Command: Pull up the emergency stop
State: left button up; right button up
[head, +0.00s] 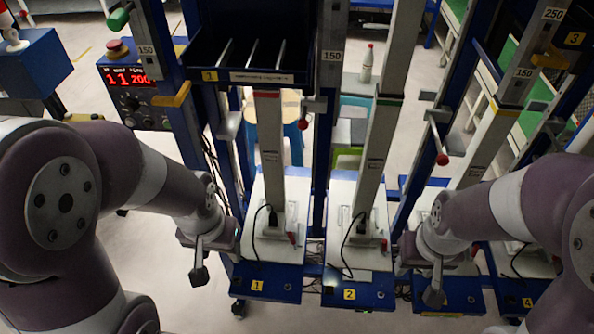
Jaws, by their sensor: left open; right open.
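The emergency stop (117,48) is a red button on a yellowish base, on top of a dark control box (132,97) with red lit digits at the upper left in the head view. Whether the button is pressed in or raised is too small to tell. My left gripper (213,262) is open and empty, low in front of the blue base marked 1, well below and to the right of the button. My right gripper (424,281) is open and empty in front of the bases at the right, far from the button.
Blue frames with tall white columns (378,150) stand on numbered blue bases (266,285). A dark blue tray (247,75) hangs right of the control box. A blue box (36,62) stands at far left.

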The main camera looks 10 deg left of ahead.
aim_at(114, 45)
jog(key=u, duration=1.25)
